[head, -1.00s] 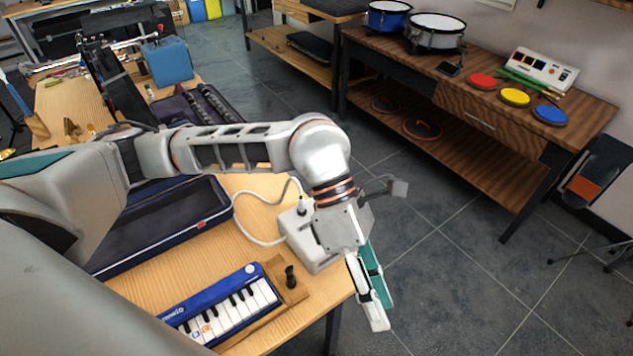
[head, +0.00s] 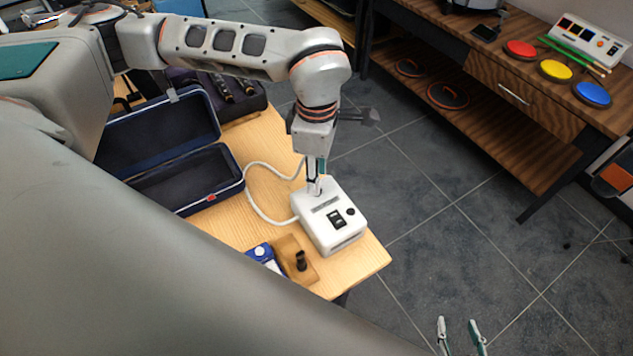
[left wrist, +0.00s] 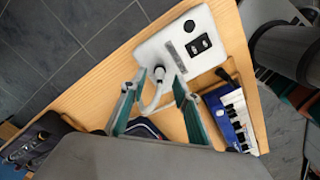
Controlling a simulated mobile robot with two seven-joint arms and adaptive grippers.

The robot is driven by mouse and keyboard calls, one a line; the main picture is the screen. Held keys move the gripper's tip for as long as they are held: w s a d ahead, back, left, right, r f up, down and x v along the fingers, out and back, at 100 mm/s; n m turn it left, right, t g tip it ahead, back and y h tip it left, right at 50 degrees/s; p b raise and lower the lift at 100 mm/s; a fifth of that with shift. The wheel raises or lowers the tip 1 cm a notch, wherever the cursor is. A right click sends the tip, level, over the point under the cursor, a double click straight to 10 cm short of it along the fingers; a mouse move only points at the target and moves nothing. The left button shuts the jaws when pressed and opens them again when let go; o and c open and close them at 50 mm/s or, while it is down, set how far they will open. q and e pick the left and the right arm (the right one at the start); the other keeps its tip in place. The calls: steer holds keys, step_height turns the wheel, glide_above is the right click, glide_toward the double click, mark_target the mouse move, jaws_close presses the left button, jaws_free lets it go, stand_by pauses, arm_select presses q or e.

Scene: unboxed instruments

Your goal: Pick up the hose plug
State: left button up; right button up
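The white box (head: 330,222) with a black switch and a round black knob stands near the table's corner. The hose plug (left wrist: 158,73) is seated upright in its top, and a pale hose (head: 258,205) loops away from it to the left. My left gripper (head: 314,178) points down over the plug. In the left wrist view its two fingers (left wrist: 160,77) are open, one on each side of the plug, with a visible gap. In the head view the fingers partly hide the plug. My right gripper (head: 459,335) is open and empty at the bottom edge, over the floor.
A wooden block with a black mouthpiece (head: 300,262) and a blue keyboard (left wrist: 238,118) lie near the box. An open dark case (head: 185,180) lies to the left. The wooden bench (head: 510,90) stands apart, across clear floor.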

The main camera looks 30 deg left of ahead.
arm_select(q)
steer(key=shift+f, duration=1.3)
jaws_close()
steer(key=shift+r, duration=0.1)
